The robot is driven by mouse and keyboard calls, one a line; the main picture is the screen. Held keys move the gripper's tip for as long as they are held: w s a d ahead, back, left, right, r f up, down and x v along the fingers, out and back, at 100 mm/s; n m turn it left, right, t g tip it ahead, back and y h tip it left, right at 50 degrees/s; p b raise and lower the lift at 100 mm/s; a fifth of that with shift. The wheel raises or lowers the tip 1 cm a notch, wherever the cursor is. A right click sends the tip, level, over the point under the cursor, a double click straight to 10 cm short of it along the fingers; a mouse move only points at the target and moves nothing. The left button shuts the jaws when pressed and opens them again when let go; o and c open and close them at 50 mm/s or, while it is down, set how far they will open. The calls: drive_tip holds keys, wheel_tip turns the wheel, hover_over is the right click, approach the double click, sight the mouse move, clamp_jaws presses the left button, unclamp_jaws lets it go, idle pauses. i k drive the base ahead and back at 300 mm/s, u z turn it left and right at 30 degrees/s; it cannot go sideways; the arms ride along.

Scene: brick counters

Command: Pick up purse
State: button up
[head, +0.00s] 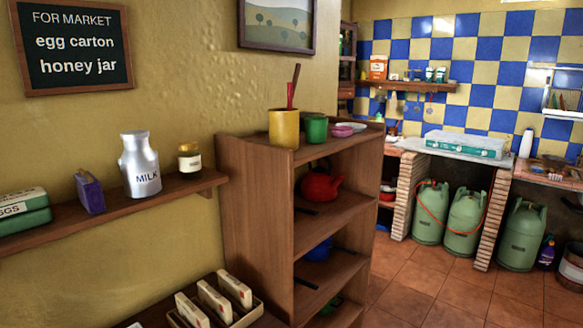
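I cannot make out a purse for certain. A small pink, rounded item (341,130) lies on top of the wooden shelf unit, in front of a white dish (351,125) and right of a green cup (316,129). It is too small to tell if it is a purse. A small purple packet-like item (90,193) stands on the wall shelf, left of the milk can (140,165). I cannot tell what it is either. My gripper is not in view.
The wooden shelf unit (255,212) stands mid-view, with a yellow pot (284,128) on top and a red kettle (320,185) inside. Tiled floor (425,290) is open at right.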

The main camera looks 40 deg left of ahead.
sight(89, 188)
drive_tip(key=i, duration=1.4)
drive_tip(key=u, duration=0.95)
drive_tip(key=k, duration=0.1)
drive_tip(key=u, duration=2.65)
drive_tip(key=i, duration=1)
